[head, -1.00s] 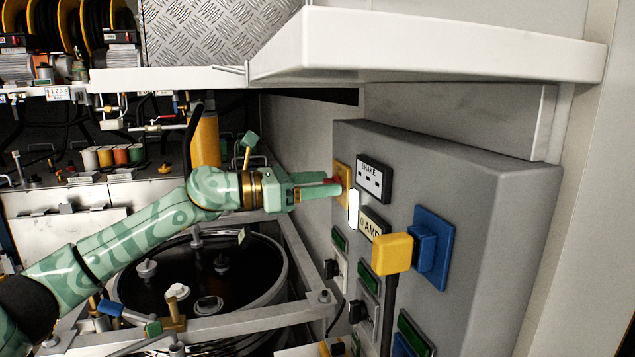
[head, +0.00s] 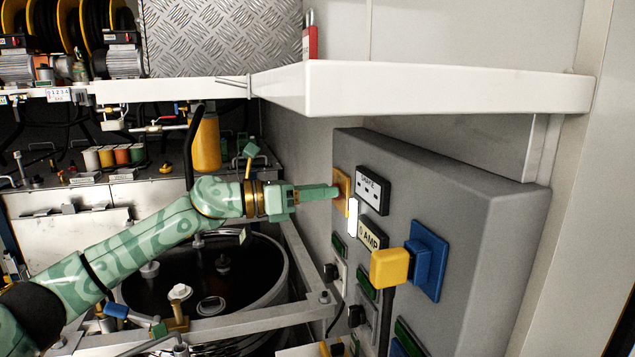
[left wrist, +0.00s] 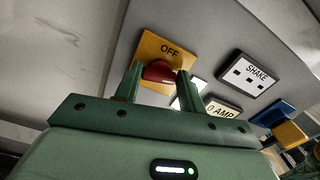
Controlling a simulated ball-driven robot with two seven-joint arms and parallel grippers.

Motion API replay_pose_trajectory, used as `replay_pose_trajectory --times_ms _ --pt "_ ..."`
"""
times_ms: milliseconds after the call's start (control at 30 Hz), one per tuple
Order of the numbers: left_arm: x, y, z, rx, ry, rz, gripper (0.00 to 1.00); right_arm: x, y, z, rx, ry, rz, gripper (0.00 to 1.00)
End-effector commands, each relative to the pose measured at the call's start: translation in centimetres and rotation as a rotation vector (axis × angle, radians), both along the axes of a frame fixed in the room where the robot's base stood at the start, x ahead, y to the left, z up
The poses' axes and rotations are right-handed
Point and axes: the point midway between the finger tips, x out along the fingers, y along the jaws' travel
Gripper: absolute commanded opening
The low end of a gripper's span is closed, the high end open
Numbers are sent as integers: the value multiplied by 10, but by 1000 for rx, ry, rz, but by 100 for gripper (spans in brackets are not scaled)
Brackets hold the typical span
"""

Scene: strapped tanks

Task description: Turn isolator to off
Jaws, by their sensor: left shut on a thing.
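The isolator is a red knob (left wrist: 158,72) on a yellow plate (left wrist: 160,48) marked OFF, on the grey panel. In the left wrist view the knob sits between the two fingers of my left gripper (left wrist: 158,85), which is shut on it. The knob looks slightly tilted in that picture. In the head view my left gripper (head: 333,192) reaches in from the left and touches the plate area (head: 342,181); its fingers hide the knob there. My right gripper is not in view.
The grey panel (head: 470,185) also carries a SHAKE plate (head: 372,190), an AMP plate (head: 371,234) and a blue socket (head: 430,258) with a yellow plug (head: 390,268). A white shelf (head: 440,90) juts out above. A round dark tank (head: 190,285) stands below my left arm.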

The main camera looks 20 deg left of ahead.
Motion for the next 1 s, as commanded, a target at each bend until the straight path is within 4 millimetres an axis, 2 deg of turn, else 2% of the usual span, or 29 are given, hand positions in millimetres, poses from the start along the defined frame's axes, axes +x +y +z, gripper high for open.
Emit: replay_pose_trajectory --times_ms 33,100,1000 --pt "0 1 6 -22 32 2 17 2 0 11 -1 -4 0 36" --pt "0 1 6 -59 87 2 17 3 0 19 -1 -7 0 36" --pt "3 3 3 -538 793 2 17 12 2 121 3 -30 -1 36"
